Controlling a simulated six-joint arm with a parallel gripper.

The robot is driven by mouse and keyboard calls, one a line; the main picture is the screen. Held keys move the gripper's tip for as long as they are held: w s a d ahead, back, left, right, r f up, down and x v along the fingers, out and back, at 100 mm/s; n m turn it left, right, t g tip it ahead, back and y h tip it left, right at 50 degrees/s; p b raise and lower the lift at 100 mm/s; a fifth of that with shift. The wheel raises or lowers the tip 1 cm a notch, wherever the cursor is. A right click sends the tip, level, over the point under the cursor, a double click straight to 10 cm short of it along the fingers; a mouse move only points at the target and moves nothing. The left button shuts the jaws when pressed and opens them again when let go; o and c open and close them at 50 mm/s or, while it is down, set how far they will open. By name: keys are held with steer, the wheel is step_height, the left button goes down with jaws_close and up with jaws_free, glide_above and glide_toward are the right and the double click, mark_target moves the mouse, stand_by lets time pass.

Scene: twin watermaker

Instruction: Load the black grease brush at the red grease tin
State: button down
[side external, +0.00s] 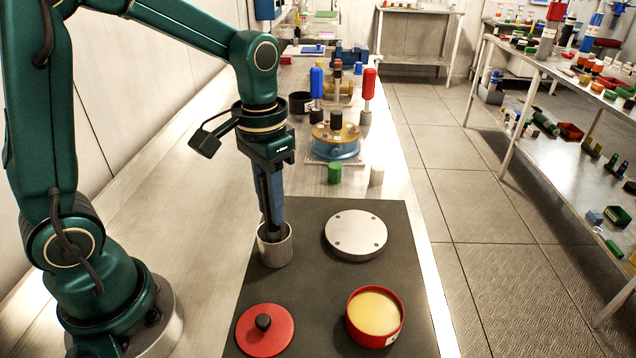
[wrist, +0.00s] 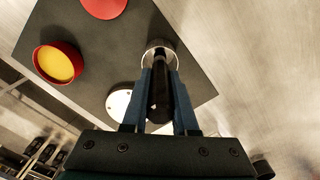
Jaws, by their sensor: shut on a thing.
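My gripper (side external: 272,222) points down at a grey metal cup (side external: 276,250) on the dark mat. In the wrist view my gripper (wrist: 160,92) is shut on the black grease brush (wrist: 160,95), whose far end is at the cup (wrist: 158,50). The brush's lower end is hidden by the cup. The red grease tin (side external: 375,316) stands open at the front right of the mat, full of yellow grease; it also shows in the wrist view (wrist: 74,78). Its red lid (side external: 280,335), with a black knob, lies on the mat to the left of the tin.
A round metal flange plate (side external: 355,235) lies on the dark mat (side external: 320,275), behind the tin. Beyond the mat stand a green cap (side external: 334,173), a white cap (side external: 376,175) and a blue-and-brass pump unit (side external: 335,140). The mat's middle is clear.

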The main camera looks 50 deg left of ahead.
step_height(320, 180, up, 8)
steer(key=shift+r, duration=0.25)
steer(key=shift+w+r+h, duration=0.1)
steer(key=shift+w+h, duration=0.05)
steer(key=shift+h, duration=0.15)
steer(key=w+d+f+t+h, duration=0.1)
steer(key=w+d+h, duration=0.15)
steer(key=d, duration=1.35)
steer(key=shift+h, duration=0.35)
steer(key=shift+s+f, duration=0.2)
steer(key=shift+f, duration=1.25)
steer(key=shift+s+f, duration=0.2)
steer(key=shift+f, duration=1.25)
steer(key=shift+f, duration=0.7)
step_height(320, 180, up, 7)
